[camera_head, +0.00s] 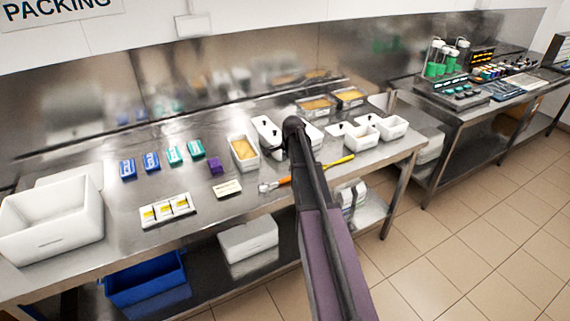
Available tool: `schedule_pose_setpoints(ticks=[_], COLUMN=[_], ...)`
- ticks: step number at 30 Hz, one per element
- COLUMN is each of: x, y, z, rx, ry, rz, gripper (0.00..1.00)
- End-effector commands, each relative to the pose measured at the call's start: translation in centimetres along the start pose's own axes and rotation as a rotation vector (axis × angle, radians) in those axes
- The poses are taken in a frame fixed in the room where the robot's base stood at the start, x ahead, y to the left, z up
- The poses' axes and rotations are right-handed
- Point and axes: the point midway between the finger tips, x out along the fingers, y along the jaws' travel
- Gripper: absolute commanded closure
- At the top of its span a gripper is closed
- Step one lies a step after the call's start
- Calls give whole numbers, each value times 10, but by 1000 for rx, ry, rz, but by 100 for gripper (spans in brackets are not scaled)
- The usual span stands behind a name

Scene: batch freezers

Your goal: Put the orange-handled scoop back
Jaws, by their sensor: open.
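An orange handle with a metal head (276,184) lies near the front edge of the steel table. A yellow handle (338,162) shows just right of my arm, roughly in line with it. My arm covers the stretch between, so I cannot tell if they are one tool. My dark arm reaches up over the table, its visible end above the white tubs. My gripper's fingers cannot be made out; they are hidden behind the arm.
A white tub with orange-yellow contents (244,152) stands left of my arm, with small white tubs (362,136) to the right. Blue and green boxes, a purple block (216,165), a label card (228,189) and a large white bin (50,225) stand farther left. Bare steel lies between.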

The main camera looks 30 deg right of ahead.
Motion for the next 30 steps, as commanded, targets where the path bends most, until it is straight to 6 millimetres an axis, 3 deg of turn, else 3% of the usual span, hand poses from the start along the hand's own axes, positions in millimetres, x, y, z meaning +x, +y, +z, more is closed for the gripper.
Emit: schedule_pose_setpoints(ticks=[1,10,30], x=[-9,-27,-30], y=[0,0,0], z=[0,0,1], rx=[0,0,-1], ry=[0,0,0], rz=[0,0,0], gripper=[35,35,35])
